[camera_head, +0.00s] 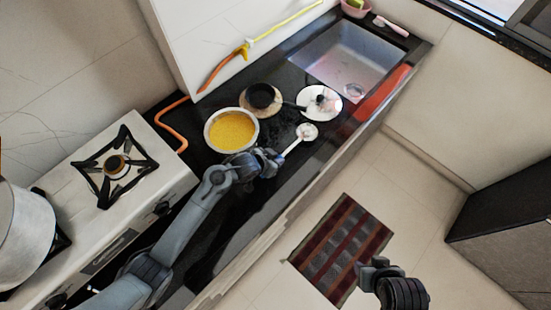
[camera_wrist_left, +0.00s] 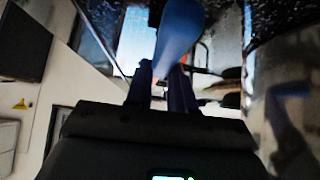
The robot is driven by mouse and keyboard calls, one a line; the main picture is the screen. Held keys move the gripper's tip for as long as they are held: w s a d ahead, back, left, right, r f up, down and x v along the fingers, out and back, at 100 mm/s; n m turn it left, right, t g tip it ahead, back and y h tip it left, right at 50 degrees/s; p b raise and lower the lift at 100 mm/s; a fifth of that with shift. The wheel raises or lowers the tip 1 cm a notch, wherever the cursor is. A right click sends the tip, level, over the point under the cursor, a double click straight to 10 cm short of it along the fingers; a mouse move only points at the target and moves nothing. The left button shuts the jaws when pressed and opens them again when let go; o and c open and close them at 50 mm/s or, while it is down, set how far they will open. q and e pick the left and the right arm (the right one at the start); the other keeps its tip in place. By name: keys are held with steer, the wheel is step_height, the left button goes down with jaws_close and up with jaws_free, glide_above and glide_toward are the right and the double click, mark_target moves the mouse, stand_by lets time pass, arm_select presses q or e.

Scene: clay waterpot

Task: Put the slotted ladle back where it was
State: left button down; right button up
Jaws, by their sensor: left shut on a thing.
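The slotted ladle (camera_head: 307,131) has a pale round head and a thin pale handle running down-left to my left gripper (camera_head: 272,160). My left gripper is shut on its handle. The slots are too small to see. My right gripper (camera_head: 373,268) is over the floor, far from the ladle; its jaws are unclear.
A pot of yellow food (camera_head: 231,130) stands close up-left of my left gripper. A black pan (camera_head: 261,96) sits on a round brown board. The white plate (camera_head: 335,110) holds a dark item. A sink (camera_head: 345,70) lies behind. A stove (camera_head: 140,190) is at left.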

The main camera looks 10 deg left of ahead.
arm_select(q)
steer(key=shift+f+b, duration=0.3)
steer(key=shift+f, duration=0.3)
steer(key=c, duration=0.9)
jaws_free()
